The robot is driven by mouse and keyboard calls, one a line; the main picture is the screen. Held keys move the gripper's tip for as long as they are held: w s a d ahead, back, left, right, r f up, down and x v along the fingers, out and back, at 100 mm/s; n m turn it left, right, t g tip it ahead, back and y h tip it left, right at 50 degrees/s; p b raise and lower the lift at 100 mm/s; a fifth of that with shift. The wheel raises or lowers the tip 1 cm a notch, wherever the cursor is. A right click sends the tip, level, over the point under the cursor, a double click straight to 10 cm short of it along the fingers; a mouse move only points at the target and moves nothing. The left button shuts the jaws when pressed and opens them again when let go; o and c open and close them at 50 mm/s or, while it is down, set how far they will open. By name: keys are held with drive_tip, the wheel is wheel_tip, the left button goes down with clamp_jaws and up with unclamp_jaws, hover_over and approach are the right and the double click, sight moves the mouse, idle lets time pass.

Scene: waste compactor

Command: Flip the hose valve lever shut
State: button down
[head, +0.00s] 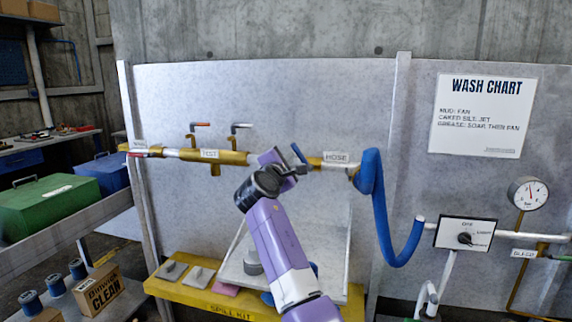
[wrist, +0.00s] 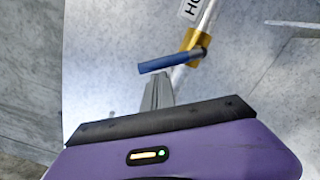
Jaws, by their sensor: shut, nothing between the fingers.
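The hose valve is a brass fitting (wrist: 192,42) on the pale pipe, just left of the HOSE label (head: 336,157). Its blue lever (head: 298,153) sticks up and to the left in the head view. In the wrist view the blue lever (wrist: 165,64) points left from its pivot, roughly crosswise to the pipe. My gripper (head: 301,171) is shut and empty, its grey fingers (wrist: 158,92) together just below the lever. I cannot tell whether the fingertips touch it. My wrist hides part of the pipe in the head view.
A blue hose (head: 374,200) hangs from the pipe's right end. Two smaller taps, one with a red handle (head: 201,124), rise above the TEST fitting (head: 212,156). A yellow spill kit tray (head: 180,293) lies below.

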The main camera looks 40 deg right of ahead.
drive_tip(key=r+m, duration=0.1)
drive_tip(key=m, duration=0.1)
drive_tip(key=s+d+m, duration=0.1)
drive_tip(key=shift+s+r+m, duration=0.2)
drive_tip(key=shift+r+m, duration=0.15)
drive_tip(key=shift+m, duration=0.05)
drive_tip(key=shift+s+d+r+m, duration=0.2)
drive_tip(key=shift+s+d+m, duration=0.2)
drive_tip(key=shift+m, duration=0.45)
drive_tip(key=shift+s+d+r+m, duration=0.25)
drive_tip(key=shift+s+m, duration=0.1)
drive_tip(key=shift+m, duration=0.5)
drive_tip(key=shift+d, duration=0.1)
